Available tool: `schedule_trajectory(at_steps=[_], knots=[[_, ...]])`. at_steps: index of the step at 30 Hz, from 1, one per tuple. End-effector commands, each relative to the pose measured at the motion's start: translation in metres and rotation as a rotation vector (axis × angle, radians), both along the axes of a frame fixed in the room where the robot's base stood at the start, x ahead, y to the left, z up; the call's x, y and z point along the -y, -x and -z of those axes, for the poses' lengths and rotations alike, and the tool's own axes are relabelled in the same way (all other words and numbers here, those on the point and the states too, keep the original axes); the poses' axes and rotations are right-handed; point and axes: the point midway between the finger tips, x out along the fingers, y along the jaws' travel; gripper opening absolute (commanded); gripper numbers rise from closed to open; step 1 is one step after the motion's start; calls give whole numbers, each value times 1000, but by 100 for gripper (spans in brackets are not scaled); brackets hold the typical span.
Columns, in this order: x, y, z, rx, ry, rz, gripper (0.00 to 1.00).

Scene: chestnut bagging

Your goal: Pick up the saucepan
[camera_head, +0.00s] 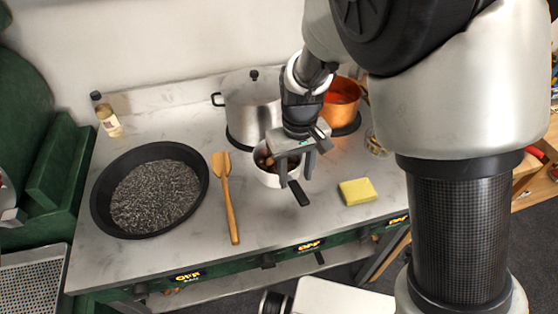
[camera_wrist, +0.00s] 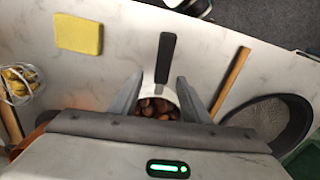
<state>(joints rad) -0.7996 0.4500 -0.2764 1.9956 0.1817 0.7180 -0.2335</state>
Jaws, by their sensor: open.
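The saucepan (camera_head: 268,178) is small and white with a black handle (camera_head: 299,193) that points toward the counter's front edge. It stands on the counter and holds brown chestnuts. In the wrist view the saucepan (camera_wrist: 149,92) shows between the fingers, with its handle (camera_wrist: 165,58) pointing up in the picture. My gripper (camera_head: 296,177) is open above the saucepan, with one finger on each side of the handle's root. In the wrist view the gripper (camera_wrist: 163,97) also shows its two fingers apart. I cannot tell whether they touch the pan. The gripper hides part of its rim.
A large black pan (camera_head: 103,212) of dark grains and a wooden spatula (camera_head: 230,205) lie left. A lidded steel pot (camera_head: 250,108) and a copper pot (camera_head: 342,105) stand behind. A yellow sponge (camera_head: 357,191) lies right. Bare counter shows in front of the saucepan.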

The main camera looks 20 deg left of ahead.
Motion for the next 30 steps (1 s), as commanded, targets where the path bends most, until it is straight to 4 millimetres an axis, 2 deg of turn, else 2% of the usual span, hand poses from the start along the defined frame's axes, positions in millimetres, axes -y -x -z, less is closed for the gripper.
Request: schedule_trajectory(at_steps=[3, 8, 17, 25, 30], knots=[[-1, 3, 20, -3, 4, 0, 42], [-1, 3, 41, -3, 2, 1, 42], [-2, 2, 45, -1, 1, 0, 42], [-2, 2, 45, -1, 1, 0, 0], [-2, 1, 43, 2, -2, 0, 0]])
